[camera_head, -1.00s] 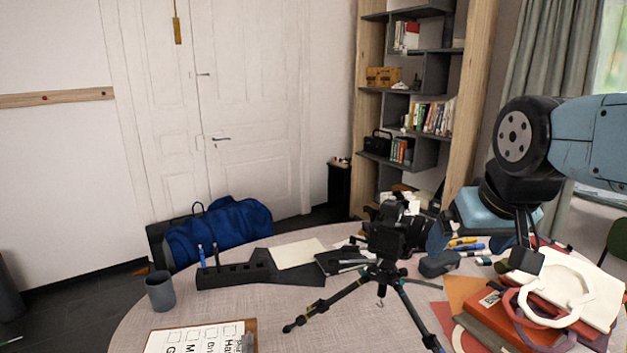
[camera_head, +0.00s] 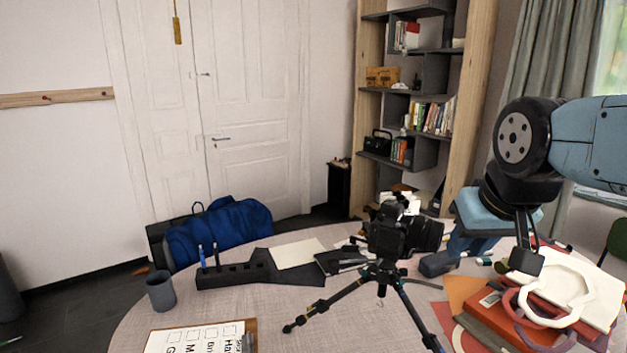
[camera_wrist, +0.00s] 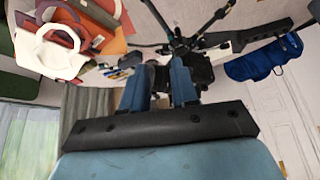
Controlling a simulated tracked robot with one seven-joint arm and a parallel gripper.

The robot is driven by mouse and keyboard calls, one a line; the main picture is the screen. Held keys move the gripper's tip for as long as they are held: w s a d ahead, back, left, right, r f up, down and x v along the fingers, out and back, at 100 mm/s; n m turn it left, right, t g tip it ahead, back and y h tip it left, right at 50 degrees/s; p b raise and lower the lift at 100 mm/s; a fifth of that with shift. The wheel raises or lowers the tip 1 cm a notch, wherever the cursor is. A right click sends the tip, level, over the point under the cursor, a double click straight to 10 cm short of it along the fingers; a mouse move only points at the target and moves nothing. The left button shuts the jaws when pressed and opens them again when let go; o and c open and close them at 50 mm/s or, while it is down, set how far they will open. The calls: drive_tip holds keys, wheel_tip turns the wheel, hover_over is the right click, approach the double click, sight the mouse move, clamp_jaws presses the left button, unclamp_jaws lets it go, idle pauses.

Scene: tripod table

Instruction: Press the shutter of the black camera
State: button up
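The black camera (camera_head: 388,232) stands on a tripod (camera_head: 385,275) on the table, its lens pointing right. My gripper (camera_head: 462,243) is to the right of the lens in the head view, its blue fingers partly hidden behind the lens. In the wrist view, which is upside down, the two fingers of my gripper (camera_wrist: 160,72) are apart with a gap between them. The camera (camera_wrist: 202,70) shows partly behind the right finger there. I cannot make out the shutter button or tell whether a finger touches the camera.
A dark organizer (camera_head: 235,272), a grey cup (camera_head: 160,291) and a clipboard (camera_head: 200,340) are at the left. The tripod legs spread across the middle. A small dark object (camera_head: 437,264) lies near the gripper.

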clamp_jaws()
idle(0.8)
